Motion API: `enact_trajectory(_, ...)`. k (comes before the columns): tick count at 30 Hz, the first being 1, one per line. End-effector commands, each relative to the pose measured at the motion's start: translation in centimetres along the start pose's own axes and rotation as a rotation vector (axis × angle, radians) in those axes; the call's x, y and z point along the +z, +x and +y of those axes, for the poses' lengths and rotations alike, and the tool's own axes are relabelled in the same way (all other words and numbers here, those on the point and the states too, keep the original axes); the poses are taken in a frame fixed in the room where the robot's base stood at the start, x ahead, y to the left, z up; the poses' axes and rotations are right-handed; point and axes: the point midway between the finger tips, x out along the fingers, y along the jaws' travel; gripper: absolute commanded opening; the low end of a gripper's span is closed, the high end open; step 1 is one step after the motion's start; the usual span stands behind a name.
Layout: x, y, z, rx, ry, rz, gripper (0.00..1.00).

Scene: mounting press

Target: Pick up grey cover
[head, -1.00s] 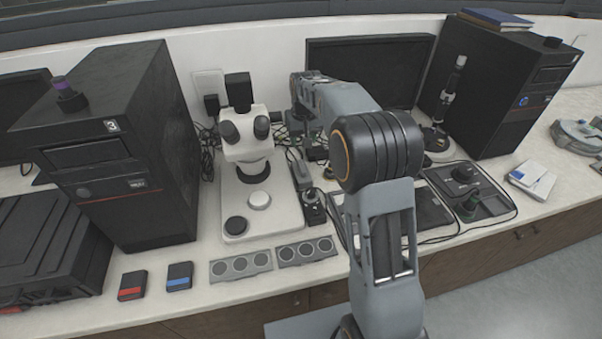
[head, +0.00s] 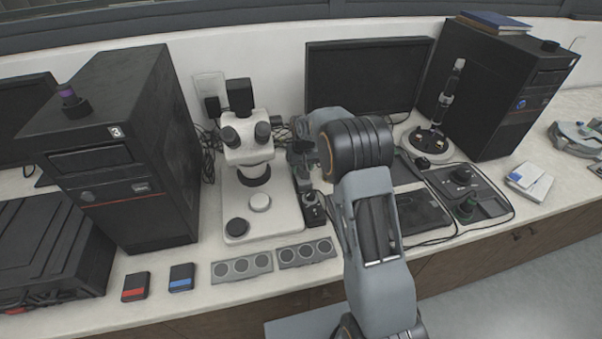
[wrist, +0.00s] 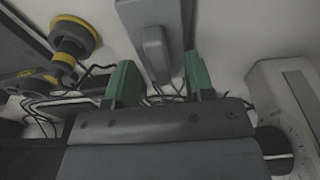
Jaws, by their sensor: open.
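In the wrist view, a grey flat piece with a raised bar (wrist: 153,48) lies ahead of my gripper (wrist: 160,78), between the lines of its two green fingers. It looks like the grey cover, but I cannot tell for sure. The fingers are apart with nothing held between them. No contact with the grey piece shows. In the head view my arm reaches over the bench to the right of the white microscope (head: 247,160), and my fingers cannot be made out there. The grey piece is mostly hidden there too.
A dark monitor (head: 365,72) stands behind my arm. Two grey plates with round wells (head: 242,267) (head: 306,252) lie in front of the microscope. Black computer towers (head: 120,160) (head: 505,90) stand at both sides. Cables lie near the fingers. A yellow-rimmed knob (wrist: 76,38) is at left.

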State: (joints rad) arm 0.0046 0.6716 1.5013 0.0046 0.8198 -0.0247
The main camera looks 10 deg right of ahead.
Motion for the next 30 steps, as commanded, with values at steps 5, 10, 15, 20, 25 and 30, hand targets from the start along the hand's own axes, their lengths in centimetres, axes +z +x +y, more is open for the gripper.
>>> enact_trajectory(5,-0.01,0.53,-0.01,0.0,0.0,0.001,0.49)
enact_trajectory(10,-0.01,0.51,0.0,0.0,0.0,0.001,0.48)
enact_trajectory(15,-0.02,0.49,0.0,0.0,0.0,0.001,0.32)
enact_trajectory(20,-0.02,0.48,0.0,0.0,0.0,0.001,0.16)
enact_trajectory(25,-0.02,0.48,0.0,0.0,0.0,0.001,0.0)
enact_trajectory(30,-0.03,0.46,0.0,0.0,0.0,0.002,0.0)
